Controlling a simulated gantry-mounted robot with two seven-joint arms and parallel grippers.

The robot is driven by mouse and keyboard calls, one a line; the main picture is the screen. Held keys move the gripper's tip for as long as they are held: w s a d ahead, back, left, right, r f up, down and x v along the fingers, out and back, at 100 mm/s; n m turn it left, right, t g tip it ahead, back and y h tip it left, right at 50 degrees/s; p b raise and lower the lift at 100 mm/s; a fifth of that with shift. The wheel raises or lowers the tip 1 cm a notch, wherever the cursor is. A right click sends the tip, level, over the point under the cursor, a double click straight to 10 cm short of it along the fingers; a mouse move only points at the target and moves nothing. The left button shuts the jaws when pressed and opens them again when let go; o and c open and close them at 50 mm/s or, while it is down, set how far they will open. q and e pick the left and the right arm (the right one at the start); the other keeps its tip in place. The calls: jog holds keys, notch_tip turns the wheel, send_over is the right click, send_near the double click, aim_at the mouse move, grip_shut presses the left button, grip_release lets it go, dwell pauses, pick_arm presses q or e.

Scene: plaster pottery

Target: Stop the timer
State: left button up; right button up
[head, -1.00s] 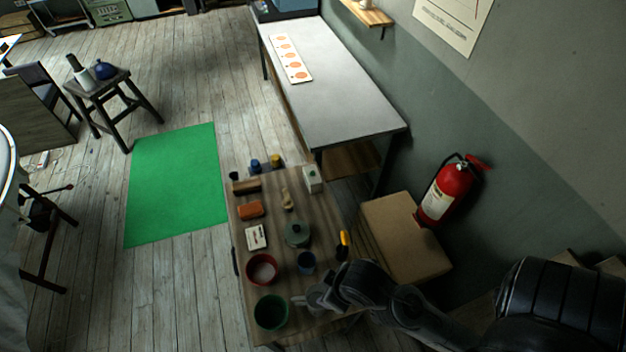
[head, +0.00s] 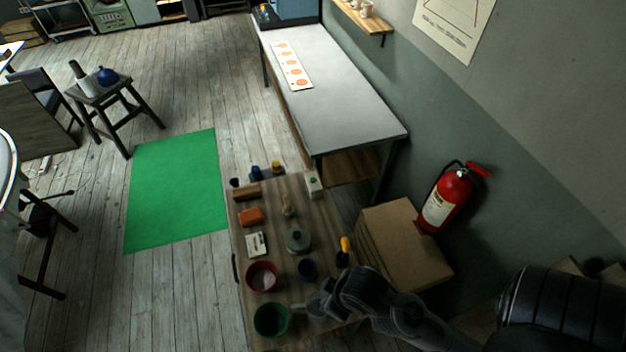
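A small white box with a green spot on top (head: 313,184) stands at the far right corner of the wooden worktable (head: 270,211). It may be the timer, but it is too small to be sure. My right gripper (head: 302,309) is over the near part of the worktable, between the green bowl (head: 271,319) and the blue cup (head: 307,270). It is far from the white box. Its fingers are small and dark, and I cannot tell whether they are open or shut. My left gripper is out of view.
The worktable also holds a red bowl (head: 262,276), a lidded green pot (head: 298,240), an orange block (head: 250,216), a white card-like item (head: 257,244) and a yellow-handled tool (head: 345,246). A cardboard box (head: 397,243) and fire extinguisher (head: 446,199) stand to the right.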

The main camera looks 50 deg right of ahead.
grip_shut()
dwell(1.3)
